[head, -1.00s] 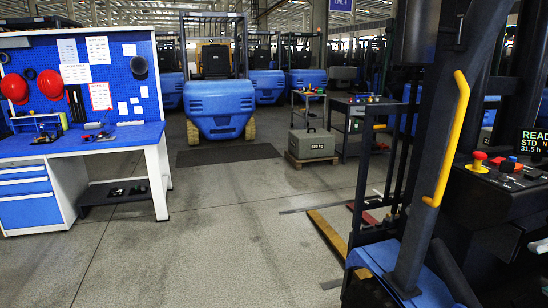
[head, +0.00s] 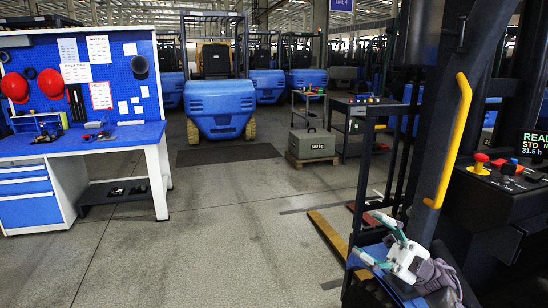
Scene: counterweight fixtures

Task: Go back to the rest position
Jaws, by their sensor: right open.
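My right gripper (head: 370,237) shows at the lower right of the head view, white with green-tipped fingers. Its fingers are spread and point to the left, with nothing between them. It appears in front of the blue forklift panel (head: 372,262) and to the left of the dark post with the yellow grab handle (head: 452,140). I cannot tell whether it touches either one. My left gripper is not in view.
A grey counterweight (head: 312,144) rests on a wooden pallet near a dark cart (head: 372,101). A blue forklift (head: 218,105) stands at the back. A blue workbench (head: 95,143) stands at left. A control console (head: 505,175) is at right. The middle floor is clear.

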